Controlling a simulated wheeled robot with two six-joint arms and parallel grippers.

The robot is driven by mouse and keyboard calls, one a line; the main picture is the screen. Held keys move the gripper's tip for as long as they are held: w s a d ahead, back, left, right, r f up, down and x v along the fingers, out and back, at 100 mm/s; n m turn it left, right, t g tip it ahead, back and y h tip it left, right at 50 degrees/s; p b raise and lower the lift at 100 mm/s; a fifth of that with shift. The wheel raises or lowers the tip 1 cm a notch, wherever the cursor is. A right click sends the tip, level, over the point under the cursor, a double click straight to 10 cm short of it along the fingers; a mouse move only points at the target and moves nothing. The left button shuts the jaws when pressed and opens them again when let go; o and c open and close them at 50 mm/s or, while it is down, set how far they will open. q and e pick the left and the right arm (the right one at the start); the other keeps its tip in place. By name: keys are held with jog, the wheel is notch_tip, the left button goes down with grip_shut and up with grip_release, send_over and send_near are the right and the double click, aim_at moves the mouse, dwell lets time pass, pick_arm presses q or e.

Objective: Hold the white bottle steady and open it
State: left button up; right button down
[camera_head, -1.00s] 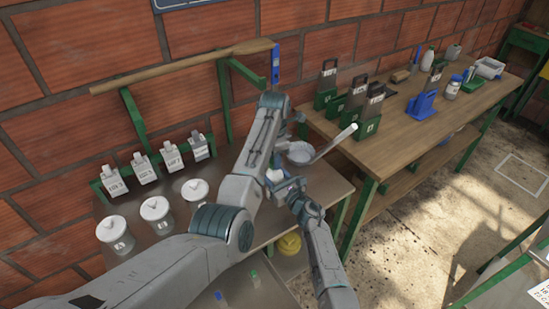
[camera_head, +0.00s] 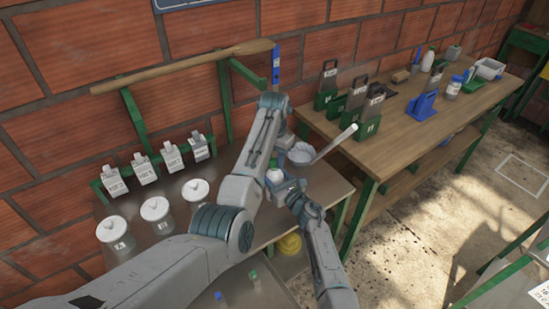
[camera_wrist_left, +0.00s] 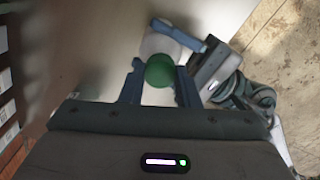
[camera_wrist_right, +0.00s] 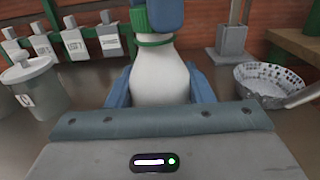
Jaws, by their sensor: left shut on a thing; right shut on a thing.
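The white bottle (camera_head: 275,176) stands upright beyond my left forearm in the head view, its green cap (camera_head: 273,163) just showing. In the right wrist view my right gripper (camera_wrist_right: 160,92) is shut on the white bottle (camera_wrist_right: 163,75), one finger on each side of its body. My left gripper (camera_wrist_left: 160,84) is shut on the green cap (camera_wrist_left: 160,70) in the left wrist view. In the right wrist view a blue finger of it covers part of the cap, above a green ring round the neck. I cannot tell whether the cap is loose.
A patterned bowl or scoop with a long handle (camera_wrist_right: 262,82) is right of the bottle. Lidded jars (camera_head: 155,209) and labelled holders (camera_head: 144,170) stand on the left. A wooden table (camera_head: 420,110) with tools and bottles is at the right.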

aim_at(275, 161)
pick_arm(q)
jog(key=shift+r, duration=0.15)
jog(key=shift+r, duration=0.95)
jog(key=shift+r, duration=2)
pick_arm(e)
jog(key=c, duration=0.6)
grip_release()
